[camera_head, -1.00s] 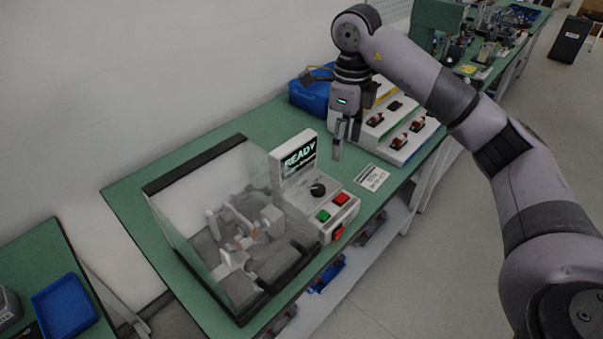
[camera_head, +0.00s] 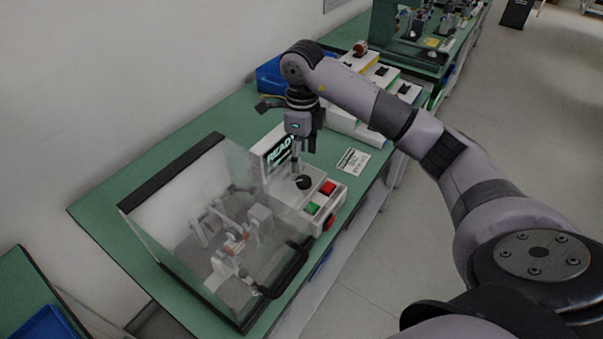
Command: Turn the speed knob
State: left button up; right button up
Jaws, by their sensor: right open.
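The black speed knob (camera_head: 304,182) sits on the light panel of the control box (camera_head: 332,200), above a green button (camera_head: 312,208) and a red button (camera_head: 328,188). The box's screen (camera_head: 277,152) reads READY and is partly covered by my gripper. My right gripper (camera_head: 302,162) points down just above and behind the knob. It is open and empty; I cannot tell whether a fingertip touches the knob. My left gripper is not in view.
A clear-walled test enclosure (camera_head: 170,178) with a fixture inside stands left of the control box. A white label card (camera_head: 352,161) lies to the right. White trays with parts and a blue bin (camera_head: 268,76) stand behind. Green bench top (camera_head: 110,207) is bare at left.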

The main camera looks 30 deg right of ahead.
aim_at(302, 179)
notch_tip(302, 179, down, 7)
jog(key=shift+f+p, duration=0.1)
jog(key=shift+p, duration=0.4)
jog(key=shift+s, duration=0.1)
jog(key=shift+c, duration=0.4)
jog(key=c, duration=1.1)
